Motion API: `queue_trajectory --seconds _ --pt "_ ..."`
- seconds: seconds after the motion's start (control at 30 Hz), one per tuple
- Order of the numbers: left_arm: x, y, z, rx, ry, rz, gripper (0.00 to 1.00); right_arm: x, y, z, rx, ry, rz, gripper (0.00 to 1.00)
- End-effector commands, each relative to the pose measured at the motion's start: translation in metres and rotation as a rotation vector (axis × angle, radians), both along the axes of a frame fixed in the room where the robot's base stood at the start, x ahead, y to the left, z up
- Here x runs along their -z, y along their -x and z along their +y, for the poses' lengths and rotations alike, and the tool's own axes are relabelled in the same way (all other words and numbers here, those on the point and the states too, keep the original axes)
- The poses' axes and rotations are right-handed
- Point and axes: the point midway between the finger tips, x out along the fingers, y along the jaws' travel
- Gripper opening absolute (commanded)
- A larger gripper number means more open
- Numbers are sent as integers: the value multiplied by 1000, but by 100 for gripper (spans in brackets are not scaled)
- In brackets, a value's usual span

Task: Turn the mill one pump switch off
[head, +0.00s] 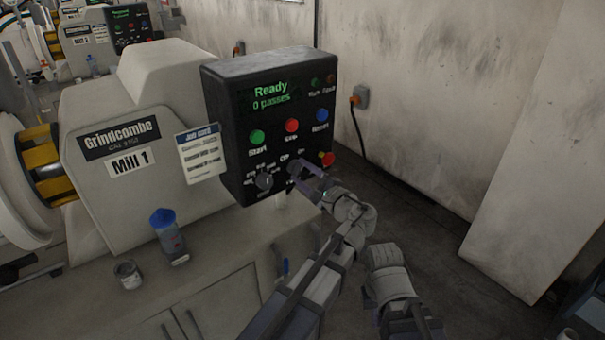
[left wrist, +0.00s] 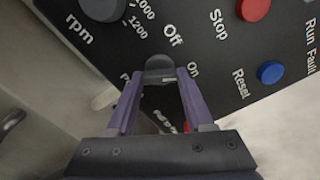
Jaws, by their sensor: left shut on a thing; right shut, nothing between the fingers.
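The pump switch is a dark round knob (left wrist: 159,66) on the black control panel (head: 228,113) of Mill 1. In the left wrist view it sits between the tips of my left gripper (left wrist: 158,78), beside the printed Off and On labels. My left gripper (head: 304,177) is shut on this knob, at the lower right of the panel in the head view. The fingers cover much of the knob, and I cannot tell which label it points to. Part of another grey arm of mine shows lower right in the head view; I see no right fingertips.
The panel also has a green Start button (head: 257,137), a red Stop button (head: 291,126), a blue Reset button (head: 322,115) and an rpm dial (head: 264,180). A blue-capped bottle (head: 170,242) and a small tin (head: 127,274) stand on the ledge. Floor shows to the right.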

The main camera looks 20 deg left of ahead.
Motion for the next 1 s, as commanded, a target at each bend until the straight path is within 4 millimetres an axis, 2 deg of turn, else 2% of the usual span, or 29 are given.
queue_trajectory --seconds 0.03,0.33,0.67,1.0 --pt "0 0 0 0 0 0 33 0 0 0 0 0 0 0" --pt "0 0 0 -1 1 1 0 0 0 0 0 0 0 0" --pt "0 0 0 0 31 -38 0 0 0 0 0 0 0 0" --pt "0 0 0 -1 189 -239 0 0 0 0 0 0 0 0"
